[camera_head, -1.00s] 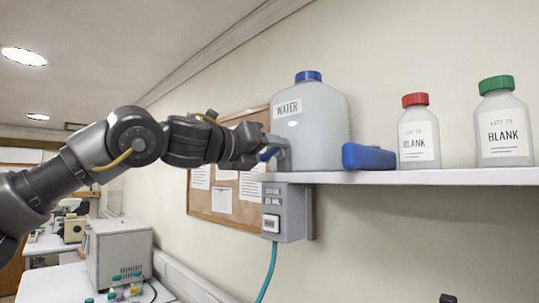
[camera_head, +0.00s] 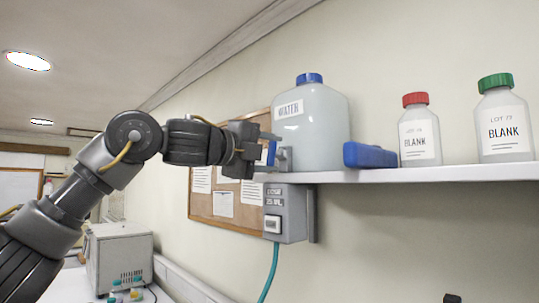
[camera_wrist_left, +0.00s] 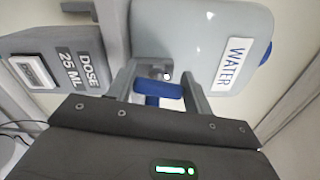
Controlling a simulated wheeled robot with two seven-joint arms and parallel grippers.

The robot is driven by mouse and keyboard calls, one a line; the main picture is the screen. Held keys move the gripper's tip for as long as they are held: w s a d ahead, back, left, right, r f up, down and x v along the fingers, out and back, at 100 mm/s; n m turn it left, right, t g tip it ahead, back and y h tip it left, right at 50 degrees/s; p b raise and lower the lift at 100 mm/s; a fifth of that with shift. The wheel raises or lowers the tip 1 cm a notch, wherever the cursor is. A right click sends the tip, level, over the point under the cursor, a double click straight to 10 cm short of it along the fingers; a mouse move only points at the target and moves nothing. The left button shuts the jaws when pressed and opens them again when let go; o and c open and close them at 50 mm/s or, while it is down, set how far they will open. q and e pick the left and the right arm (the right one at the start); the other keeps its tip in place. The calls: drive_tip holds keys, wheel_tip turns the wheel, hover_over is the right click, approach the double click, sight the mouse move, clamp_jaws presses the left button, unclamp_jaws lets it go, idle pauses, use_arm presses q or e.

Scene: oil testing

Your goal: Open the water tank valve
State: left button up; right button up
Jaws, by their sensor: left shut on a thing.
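The white water tank (camera_head: 318,130), labelled WATER and capped in blue, stands on the shelf. Its valve has a blue handle (camera_head: 271,152) at the tank's lower left side. My left gripper (camera_head: 268,146) is at this valve, shut on the blue handle. In the left wrist view the blue handle (camera_wrist_left: 158,90) sits between the two fingers of my left gripper (camera_wrist_left: 158,76). The tank also shows there at upper right (camera_wrist_left: 190,30). The fingers partly hide the valve body. My right gripper is not in view.
The shelf (camera_head: 400,177) also carries a blue block (camera_head: 368,156), a red-capped bottle (camera_head: 418,130) and a green-capped bottle (camera_head: 503,125). A grey dose box (camera_head: 285,212) with a teal hose (camera_head: 269,272) hangs below the valve. A corkboard (camera_head: 205,207) is on the wall behind.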

use_arm(q)
drive_tip(key=shift+n, duration=1.1)
drive_tip(key=o, duration=1)
